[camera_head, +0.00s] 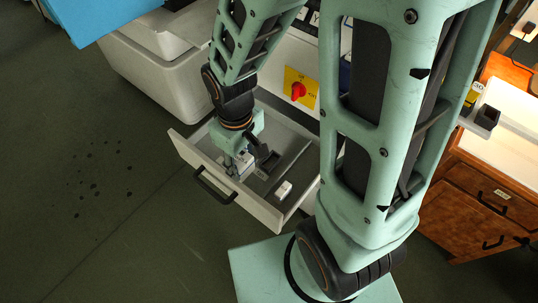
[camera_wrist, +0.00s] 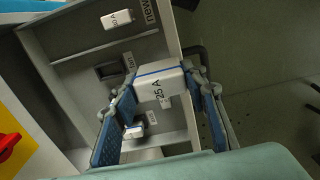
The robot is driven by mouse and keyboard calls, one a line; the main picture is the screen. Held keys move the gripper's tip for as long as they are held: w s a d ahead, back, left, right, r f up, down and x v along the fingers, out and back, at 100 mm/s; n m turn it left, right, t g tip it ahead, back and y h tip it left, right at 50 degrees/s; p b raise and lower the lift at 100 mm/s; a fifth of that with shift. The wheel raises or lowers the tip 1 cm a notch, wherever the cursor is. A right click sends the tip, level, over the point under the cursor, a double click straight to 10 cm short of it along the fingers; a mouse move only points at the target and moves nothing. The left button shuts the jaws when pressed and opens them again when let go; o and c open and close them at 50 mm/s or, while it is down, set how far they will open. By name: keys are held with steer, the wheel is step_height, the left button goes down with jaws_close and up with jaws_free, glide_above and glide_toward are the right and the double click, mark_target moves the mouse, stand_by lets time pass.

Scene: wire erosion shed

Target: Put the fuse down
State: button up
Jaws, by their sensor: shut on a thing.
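My gripper (camera_wrist: 160,78) is shut on a white fuse (camera_wrist: 158,90) marked "25 A", with a blue stripe near one end, in the wrist view. The blue-padded fingers lie on both its sides. In the head view, my gripper (camera_head: 238,165) is down inside the open drawer (camera_head: 183,148), near its front handle side. The drawer floor shows below the fuse in the wrist view; whether the fuse touches it I cannot tell. The fuse is mostly hidden by my gripper in the head view.
Another white fuse (camera_wrist: 117,19) lies in a drawer section near a "new" label; it also shows in the head view (camera_head: 284,190). A further small pale item (camera_wrist: 134,130) lies partly behind the left finger. Low dividers (camera_wrist: 95,55) split the drawer. A red switch (camera_head: 298,91) sits behind it.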

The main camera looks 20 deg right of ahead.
steer(key=shift+w+d+f+b, duration=1.5)
steer(key=shift+w+d+f, duration=0.1)
steer(key=shift+f, duration=0.55)
steer(key=shift+w+d+f+b, duration=1.55)
steer(key=shift+w+f, duration=0.1)
steer(key=shift+f, duration=0.5)
steer(key=shift+w+d+f+b, duration=1.5)
steer(key=shift+w+d+f, duration=0.1)
steer(key=shift+f, duration=0.55)
steer(key=shift+f+b, duration=0.5)
steer(key=shift+f, duration=0.15)
steer(key=o, duration=1.2)
steer(key=shift+r, duration=0.1)
